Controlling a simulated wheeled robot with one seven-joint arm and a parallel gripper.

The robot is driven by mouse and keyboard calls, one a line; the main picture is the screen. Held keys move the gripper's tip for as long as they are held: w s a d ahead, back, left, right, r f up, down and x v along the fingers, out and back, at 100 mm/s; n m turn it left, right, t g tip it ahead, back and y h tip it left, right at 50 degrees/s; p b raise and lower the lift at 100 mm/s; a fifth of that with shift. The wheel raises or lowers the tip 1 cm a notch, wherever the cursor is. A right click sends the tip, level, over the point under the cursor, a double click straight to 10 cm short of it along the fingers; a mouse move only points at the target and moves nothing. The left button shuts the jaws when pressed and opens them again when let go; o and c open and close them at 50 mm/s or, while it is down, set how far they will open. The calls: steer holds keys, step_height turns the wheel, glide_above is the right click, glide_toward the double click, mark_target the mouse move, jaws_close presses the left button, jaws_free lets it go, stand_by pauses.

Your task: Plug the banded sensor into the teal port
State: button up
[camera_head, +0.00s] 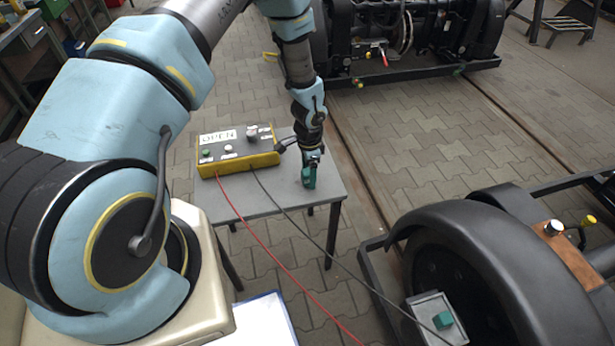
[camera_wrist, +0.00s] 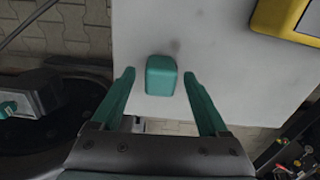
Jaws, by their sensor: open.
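A teal block (camera_wrist: 161,75) stands on the grey table in the wrist view; I see no band on it and cannot tell whether it is the sensor. My gripper (camera_wrist: 160,76) is open, with one teal finger on each side of the block and gaps between. In the head view my gripper (camera_head: 311,163) points down over the table's right part, and the block's edges blend with the teal fingers. A grey box (camera_head: 425,304) with a teal piece (camera_head: 443,320), possibly the teal port, sits beside the black wheel at lower right. It also shows at the left of the wrist view (camera_wrist: 40,94).
The grey table (camera_head: 240,198) holds a yellow-and-black control box (camera_head: 235,152) marked OPEN. A red cable (camera_head: 265,252) and a black cable (camera_head: 330,255) run from it toward the lower right. A bogie wheel (camera_head: 480,255) fills the right; paving lies between.

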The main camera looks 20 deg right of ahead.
jaws_close()
stand_by(0.5)
steer(key=shift+r, duration=0.15)
step_height(320, 180, up, 10)
steer(key=shift+f+b, duration=0.1)
steer(key=shift+b, duration=1.05)
